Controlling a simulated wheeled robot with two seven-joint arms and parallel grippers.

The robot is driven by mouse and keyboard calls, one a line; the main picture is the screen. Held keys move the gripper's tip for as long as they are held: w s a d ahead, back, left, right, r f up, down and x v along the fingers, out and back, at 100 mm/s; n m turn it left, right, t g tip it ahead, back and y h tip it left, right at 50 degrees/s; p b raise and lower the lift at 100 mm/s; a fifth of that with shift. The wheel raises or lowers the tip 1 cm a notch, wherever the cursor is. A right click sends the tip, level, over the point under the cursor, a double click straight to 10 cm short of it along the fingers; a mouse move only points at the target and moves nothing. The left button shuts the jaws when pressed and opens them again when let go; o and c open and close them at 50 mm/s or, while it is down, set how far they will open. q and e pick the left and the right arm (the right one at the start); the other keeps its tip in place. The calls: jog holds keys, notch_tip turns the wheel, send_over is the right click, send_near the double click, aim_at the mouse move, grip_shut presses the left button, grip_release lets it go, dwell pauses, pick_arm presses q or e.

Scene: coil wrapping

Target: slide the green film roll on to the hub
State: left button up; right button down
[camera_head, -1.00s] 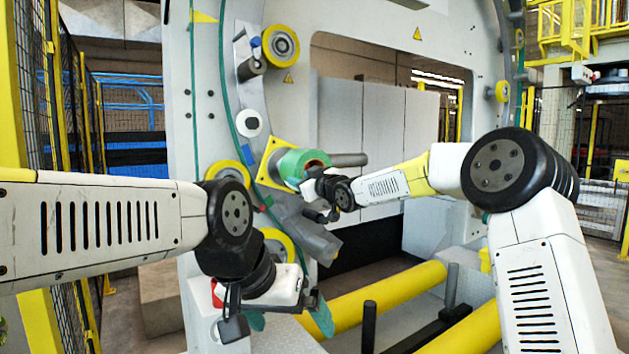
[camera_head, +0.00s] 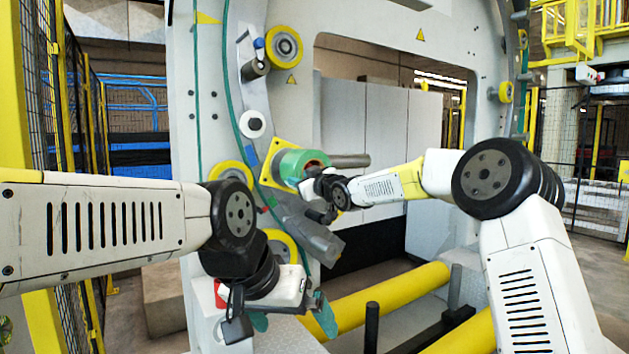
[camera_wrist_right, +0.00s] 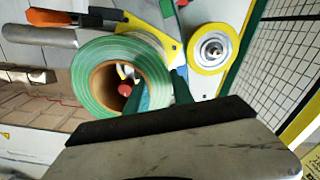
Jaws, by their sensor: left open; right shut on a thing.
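The green film roll (camera_head: 300,163) shows its hollow brown core in the right wrist view (camera_wrist_right: 92,70). It is in front of a yellow plate (camera_head: 268,160) on the machine. My right gripper (camera_wrist_right: 162,92) is shut on the roll's wall, with one green finger at the core opening and the other outside. In the head view it is at the roll's near lower side. A red-tipped part, seemingly the hub (camera_wrist_right: 125,88), shows through the core; how far the roll is over it cannot be told. My left gripper (camera_head: 290,318) is open and empty, low in front of the machine.
A grey bar (camera_head: 350,160) sticks out just right of the roll. Yellow-rimmed rollers (camera_head: 283,46) sit above and below on the machine's ring. Yellow floor rollers (camera_head: 390,297) and black posts (camera_head: 371,328) stand at lower right.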

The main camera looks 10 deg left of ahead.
aim_at(290, 186)
jog(key=shift+r+x, duration=0.2)
jog(key=shift+x, duration=3.2)
jog(key=c, duration=1)
grip_release()
jog(key=shift+r, duration=0.1)
jog(key=shift+d+r, duration=0.1)
jog(key=shift+d, duration=0.05)
jog(key=shift+f, duration=0.25)
jog(key=shift+v, duration=3.8)
jog(key=shift+s+f, duration=0.15)
jog(key=shift+f, duration=0.1)
